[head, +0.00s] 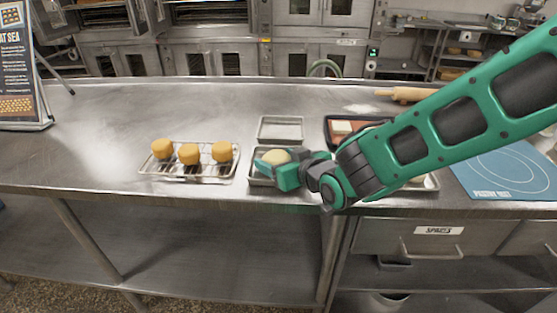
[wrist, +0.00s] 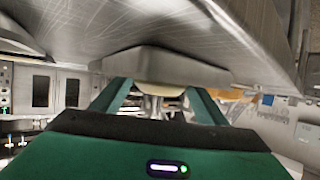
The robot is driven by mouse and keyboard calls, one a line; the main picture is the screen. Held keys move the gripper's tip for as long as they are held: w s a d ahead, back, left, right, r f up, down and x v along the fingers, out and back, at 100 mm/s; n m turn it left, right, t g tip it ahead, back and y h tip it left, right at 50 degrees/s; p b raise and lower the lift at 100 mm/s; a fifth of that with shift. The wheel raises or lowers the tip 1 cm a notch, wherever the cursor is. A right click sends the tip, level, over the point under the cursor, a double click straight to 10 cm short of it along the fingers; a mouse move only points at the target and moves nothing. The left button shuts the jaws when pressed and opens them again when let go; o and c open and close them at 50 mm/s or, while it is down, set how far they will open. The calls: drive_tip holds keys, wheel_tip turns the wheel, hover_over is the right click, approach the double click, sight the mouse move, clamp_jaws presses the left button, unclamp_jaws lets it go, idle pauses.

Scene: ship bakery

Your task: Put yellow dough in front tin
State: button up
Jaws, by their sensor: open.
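The front tin (head: 256,181) is a grey metal pan on the counter, partly hidden by my gripper. A pale yellow dough ball (head: 276,156) sits in it, its top showing above the rim. My gripper (head: 273,170) is open, low at the front tin, with its green fingers close to the dough. In the wrist view, which looks upside down, the tin (wrist: 165,62) shows with the dough (wrist: 165,88) at its rim, between the spread fingers (wrist: 160,98). An empty-looking back tin (head: 281,131) stands behind the front one.
A wire rack (head: 190,173) with three golden rounds stands left of the tins. A dark tray (head: 330,132) with a pale block is to the right, partly behind my arm. A blue pastry mat (head: 500,172) and a rolling pin (head: 405,95) lie further right.

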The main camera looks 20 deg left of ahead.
drive_tip(key=v, duration=1.1)
drive_tip(key=shift+s+d+r, duration=0.25)
